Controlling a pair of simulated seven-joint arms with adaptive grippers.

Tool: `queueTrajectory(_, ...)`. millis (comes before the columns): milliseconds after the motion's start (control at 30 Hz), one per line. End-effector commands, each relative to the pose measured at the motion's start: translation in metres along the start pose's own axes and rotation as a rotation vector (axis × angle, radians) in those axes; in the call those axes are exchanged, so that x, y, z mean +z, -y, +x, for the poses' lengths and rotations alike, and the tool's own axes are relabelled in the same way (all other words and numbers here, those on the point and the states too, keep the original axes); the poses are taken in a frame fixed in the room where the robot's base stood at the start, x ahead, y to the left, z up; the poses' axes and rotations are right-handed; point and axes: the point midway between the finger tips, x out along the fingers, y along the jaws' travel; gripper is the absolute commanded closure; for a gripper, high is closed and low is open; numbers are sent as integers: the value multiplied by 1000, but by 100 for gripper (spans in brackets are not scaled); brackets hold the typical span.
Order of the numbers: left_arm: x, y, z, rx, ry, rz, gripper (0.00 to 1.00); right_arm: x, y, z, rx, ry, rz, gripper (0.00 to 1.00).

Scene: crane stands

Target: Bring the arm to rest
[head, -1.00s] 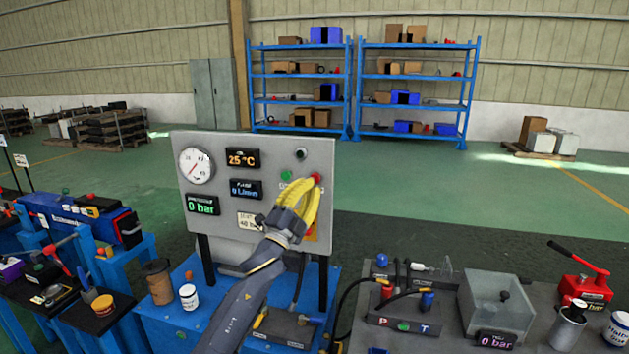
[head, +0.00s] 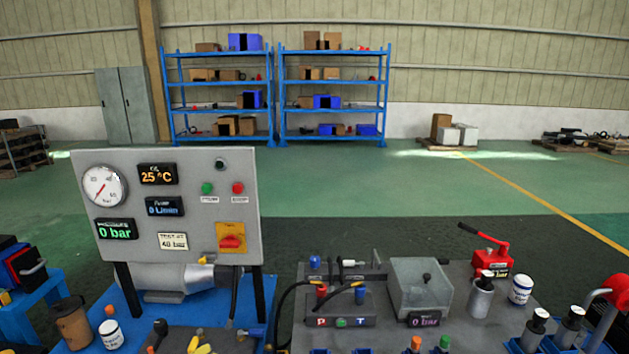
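Neither of my grippers shows in the head view, and no arm of mine is clearly visible. The grey control panel (head: 75,200) stands at the left, in full view. It carries a round gauge (head: 104,185), a green button (head: 207,188), a red button (head: 238,188) and a red rotary switch (head: 231,242) on a yellow plate. Its displays read 25 °C, 0 L/min and 0 bar.
A blue bench (head: 130,310) bears the panel, a brown cup (head: 72,325) and a white jar (head: 111,334). A grey bench to the right holds a clear box (head: 420,285), a red hand pump (head: 492,257) and several bottles. Blue shelves (head: 280,95) stand far behind.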

Motion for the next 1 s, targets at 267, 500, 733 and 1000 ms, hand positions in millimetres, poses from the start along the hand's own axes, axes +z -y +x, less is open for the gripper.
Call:
queueTrajectory(267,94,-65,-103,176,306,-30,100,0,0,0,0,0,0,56)
queueTrajectory(500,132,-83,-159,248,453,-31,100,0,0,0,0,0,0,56)
queueTrajectory(733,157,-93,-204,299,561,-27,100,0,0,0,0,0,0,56)
queueTrajectory(1000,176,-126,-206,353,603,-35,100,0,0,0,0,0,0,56)
